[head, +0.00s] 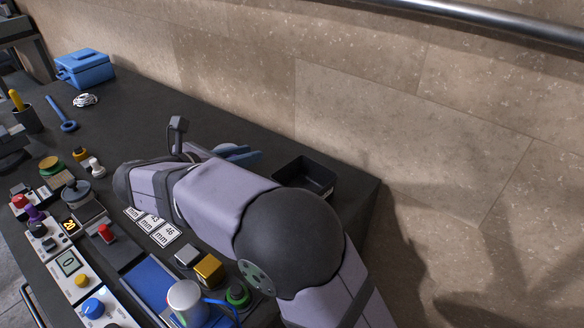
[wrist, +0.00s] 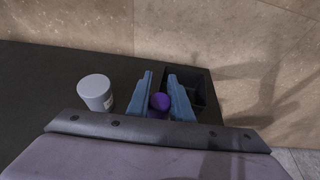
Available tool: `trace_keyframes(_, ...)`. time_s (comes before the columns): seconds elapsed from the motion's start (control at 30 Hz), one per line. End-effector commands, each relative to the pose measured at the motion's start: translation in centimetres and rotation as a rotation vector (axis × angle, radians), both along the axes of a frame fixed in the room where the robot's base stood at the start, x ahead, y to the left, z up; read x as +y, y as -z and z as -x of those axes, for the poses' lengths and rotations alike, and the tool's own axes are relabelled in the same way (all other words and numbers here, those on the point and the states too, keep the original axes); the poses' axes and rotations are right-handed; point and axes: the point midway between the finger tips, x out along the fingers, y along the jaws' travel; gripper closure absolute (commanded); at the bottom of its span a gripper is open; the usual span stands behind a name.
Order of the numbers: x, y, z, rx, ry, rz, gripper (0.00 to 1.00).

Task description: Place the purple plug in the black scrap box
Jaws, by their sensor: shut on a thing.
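The purple plug (wrist: 159,102) is between the two blue fingers of my gripper (wrist: 160,90) in the wrist view, and the gripper is shut on it. The black scrap box (head: 306,176) is an open-topped box near the far right corner of the table in the head view. It also shows just beyond and to the right of my gripper in the wrist view (wrist: 199,82). In the head view, the blue fingers (head: 238,153) show left of the box, and my arm hides the plug. The plug's lower part is hidden.
A grey-white cylinder (wrist: 96,92) stands left of my gripper in the wrist view. Number cards (head: 153,226), a control panel with knobs and a blue tray (head: 150,284) lie nearer. A blue toolbox (head: 85,68) sits at the far left. A stone wall (head: 400,110) rises behind.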

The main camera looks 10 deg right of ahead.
Motion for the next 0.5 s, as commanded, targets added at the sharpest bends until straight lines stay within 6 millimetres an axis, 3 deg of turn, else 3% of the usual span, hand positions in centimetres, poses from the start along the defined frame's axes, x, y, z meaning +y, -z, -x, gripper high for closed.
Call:
trace_keyframes(0.03,-0.8,-1.3,-0.3,0.001,0.018,0.002,1.00)
trace_keyframes(0.2,-4.1,-2.7,-1.5,0.003,0.086,0.005,1.00)
trace_keyframes(0.5,-10.8,-3.2,-2.6,0.005,0.219,0.005,1.00)
